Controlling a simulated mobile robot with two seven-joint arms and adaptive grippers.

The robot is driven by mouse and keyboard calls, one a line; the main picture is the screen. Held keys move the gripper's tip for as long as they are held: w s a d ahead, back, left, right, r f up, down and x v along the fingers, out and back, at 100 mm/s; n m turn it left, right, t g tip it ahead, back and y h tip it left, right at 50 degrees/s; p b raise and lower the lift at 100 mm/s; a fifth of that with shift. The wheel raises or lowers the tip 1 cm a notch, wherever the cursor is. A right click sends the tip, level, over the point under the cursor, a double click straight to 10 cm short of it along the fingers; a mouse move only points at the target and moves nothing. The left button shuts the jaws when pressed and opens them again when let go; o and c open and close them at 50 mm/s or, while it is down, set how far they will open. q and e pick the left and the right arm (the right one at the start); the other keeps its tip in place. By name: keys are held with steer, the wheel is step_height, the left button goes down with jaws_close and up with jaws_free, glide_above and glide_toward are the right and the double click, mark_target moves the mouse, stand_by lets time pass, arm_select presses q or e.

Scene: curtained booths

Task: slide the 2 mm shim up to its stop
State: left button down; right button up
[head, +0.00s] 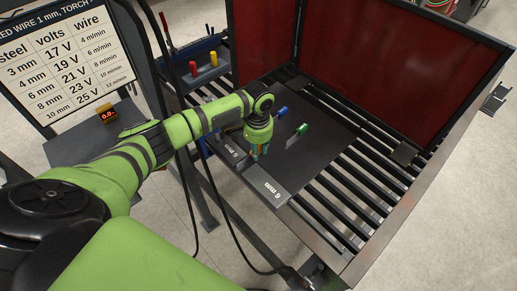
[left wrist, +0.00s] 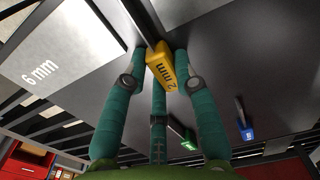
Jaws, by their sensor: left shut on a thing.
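My left gripper (head: 260,150) points down at the work on the slatted table, near the pale edge plates. In the left wrist view its teal fingers (left wrist: 157,66) are closed around the yellow handle of the 2 mm shim (left wrist: 165,72), marked "2 mm". A thin strip runs from the handle toward the top of that view, between the pale plate marked "6 mm" (left wrist: 60,60) and the dark plate (left wrist: 225,50). The fingers hide the shim in the head view. I cannot make out its stop. My right gripper is out of view.
Red curtains (head: 390,60) close the table's far side. A rack holds red and yellow handles (head: 213,59). Bare slats (head: 385,165) lie right.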

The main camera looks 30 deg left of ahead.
arm_select(q)
steer(key=shift+w+a, duration=0.2)
steer(key=shift+a, duration=0.4)
stand_by(0.7)
stand_by(0.4)
steer(key=c, duration=0.9)
jaws_free()
step_height(320, 180, up, 12)
